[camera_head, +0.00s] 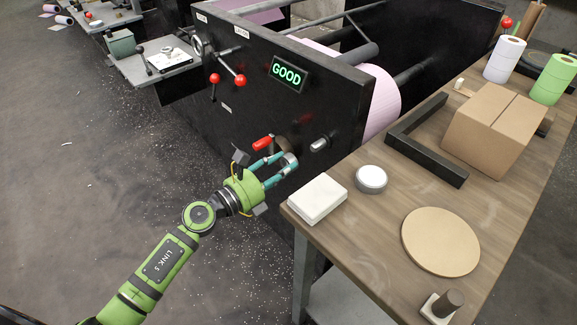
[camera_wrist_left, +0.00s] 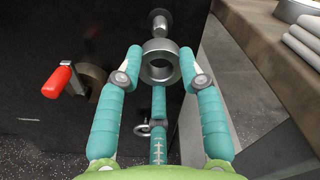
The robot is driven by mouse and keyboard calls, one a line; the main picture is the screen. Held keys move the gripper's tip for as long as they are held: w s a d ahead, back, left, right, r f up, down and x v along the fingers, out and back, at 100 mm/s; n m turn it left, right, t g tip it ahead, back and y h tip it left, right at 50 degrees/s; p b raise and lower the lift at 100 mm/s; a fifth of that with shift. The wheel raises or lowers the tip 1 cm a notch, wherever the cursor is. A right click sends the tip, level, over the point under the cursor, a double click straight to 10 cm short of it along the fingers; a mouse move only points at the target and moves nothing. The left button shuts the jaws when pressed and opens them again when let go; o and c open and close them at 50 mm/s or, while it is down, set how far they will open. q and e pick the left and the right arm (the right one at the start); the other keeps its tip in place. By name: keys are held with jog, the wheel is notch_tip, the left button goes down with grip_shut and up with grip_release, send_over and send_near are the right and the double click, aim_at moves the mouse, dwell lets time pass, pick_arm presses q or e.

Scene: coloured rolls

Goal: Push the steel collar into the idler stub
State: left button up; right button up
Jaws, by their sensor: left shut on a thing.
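The steel collar (camera_head: 291,159) is a thick grey ring. My left gripper (camera_head: 282,167) is shut on it, with the teal fingers on either side of the ring. In the left wrist view the collar (camera_wrist_left: 147,68) sits between the fingertips with its hole facing the camera. The idler stub (camera_head: 319,144) is a short metal peg on the black machine panel. In the left wrist view the stub (camera_wrist_left: 160,20) shows just beyond and above the collar. The collar looks apart from the stub. My right gripper is not in view.
A red-handled crank (camera_wrist_left: 58,80) is on the panel left of the gripper. The wooden bench (camera_head: 380,225) to the right holds a white block (camera_head: 317,198), a round white-topped tin (camera_head: 371,179), a tan disc (camera_head: 440,241) and a cardboard box (camera_head: 495,125). A GOOD sign (camera_head: 287,74) is lit.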

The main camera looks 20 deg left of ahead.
aim_at(312, 149)
pick_arm(q)
jog(key=shift+f, duration=0.25)
jog(key=shift+s, duration=0.1)
jog(key=shift+x, duration=2.85)
jog(key=shift+r, duration=0.1)
jog(key=shift+w+d, duration=0.25)
jog(key=shift+w, duration=0.25)
jog(key=shift+w+d, duration=0.1)
jog(key=shift+w, duration=0.1)
jog(key=shift+w+d, duration=0.25)
jog(key=shift+w, duration=0.05)
jog(key=shift+w+d, duration=0.1)
jog(key=shift+w, duration=0.1)
